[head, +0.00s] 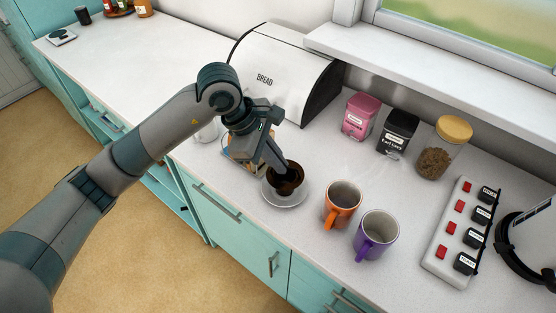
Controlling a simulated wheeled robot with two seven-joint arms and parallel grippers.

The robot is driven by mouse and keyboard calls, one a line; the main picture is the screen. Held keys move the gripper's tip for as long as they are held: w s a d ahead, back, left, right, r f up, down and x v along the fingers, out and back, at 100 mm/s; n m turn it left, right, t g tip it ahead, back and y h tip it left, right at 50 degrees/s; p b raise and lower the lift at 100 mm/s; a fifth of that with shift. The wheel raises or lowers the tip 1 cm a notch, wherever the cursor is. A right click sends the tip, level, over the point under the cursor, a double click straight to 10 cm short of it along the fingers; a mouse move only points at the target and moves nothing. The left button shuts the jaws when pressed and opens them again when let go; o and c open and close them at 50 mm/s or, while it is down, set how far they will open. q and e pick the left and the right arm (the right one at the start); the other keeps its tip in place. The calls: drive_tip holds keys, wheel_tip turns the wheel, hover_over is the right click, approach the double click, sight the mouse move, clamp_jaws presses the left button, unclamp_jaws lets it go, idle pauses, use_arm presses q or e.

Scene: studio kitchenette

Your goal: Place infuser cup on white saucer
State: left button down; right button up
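The dark brown infuser cup (287,184) is in the middle of the head view, over the white saucer (291,202). It looks slightly tilted, and I cannot tell whether its base rests on the saucer. My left gripper (277,163) reaches down from the upper left, with its fingers at the cup's near-left rim. The fingertips are partly hidden against the dark cup, so I cannot tell whether they are shut on it. My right gripper is not in view.
An orange mug (342,203) and a purple mug (376,235) stand right of the saucer. Behind are a bread box (270,75), a pink tin (360,117), a black tin (397,135) and a cork-lidded jar (440,150). A switch panel (450,225) lies at right.

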use_arm(q)
drive_tip(key=c, duration=2)
unclamp_jaws()
